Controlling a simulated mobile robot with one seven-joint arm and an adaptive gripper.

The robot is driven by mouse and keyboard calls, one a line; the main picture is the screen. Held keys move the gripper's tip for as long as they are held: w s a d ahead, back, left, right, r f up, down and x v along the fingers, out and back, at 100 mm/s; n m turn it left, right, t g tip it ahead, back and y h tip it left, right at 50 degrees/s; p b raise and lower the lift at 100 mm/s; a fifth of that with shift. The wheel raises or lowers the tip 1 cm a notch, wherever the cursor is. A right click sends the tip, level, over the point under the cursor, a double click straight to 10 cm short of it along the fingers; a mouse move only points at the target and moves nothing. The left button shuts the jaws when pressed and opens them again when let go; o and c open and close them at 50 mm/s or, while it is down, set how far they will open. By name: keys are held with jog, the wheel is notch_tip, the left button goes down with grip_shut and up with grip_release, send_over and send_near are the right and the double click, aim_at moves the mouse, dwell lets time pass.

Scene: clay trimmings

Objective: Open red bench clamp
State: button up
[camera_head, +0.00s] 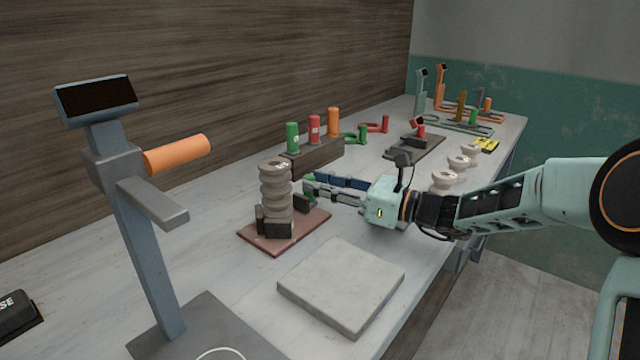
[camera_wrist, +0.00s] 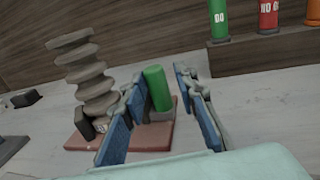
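A dark fixture with red parts (camera_head: 420,131) stands on a dark base farther back on the bench; it may be the red bench clamp, but it is too small to tell its state. Nearer, a ribbed grey clay column (camera_head: 276,190) stands between dark jaws on a red-brown plate (camera_head: 270,243). In the wrist view the column (camera_wrist: 88,75) leans, and an upright green handle (camera_wrist: 157,88) stands beside it on the plate. My gripper (camera_head: 309,186) is open, its blue-padded fingers on either side of the green handle. Contact cannot be told.
A grey slab (camera_head: 341,284) lies in front of the plate. A rack (camera_head: 318,158) with green, red and orange cylinders stands behind. Green (camera_head: 353,137) and red (camera_head: 375,127) looped tools lie beyond it. Small pale pieces (camera_head: 445,179) line the right edge. A grey stand (camera_head: 145,230) rises at left.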

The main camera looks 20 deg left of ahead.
jog(key=shift+d, duration=0.1)
jog(key=d, duration=0.8)
jog(key=s+d, duration=0.1)
jog(key=d, duration=0.2)
jog(key=shift+d, duration=0.4)
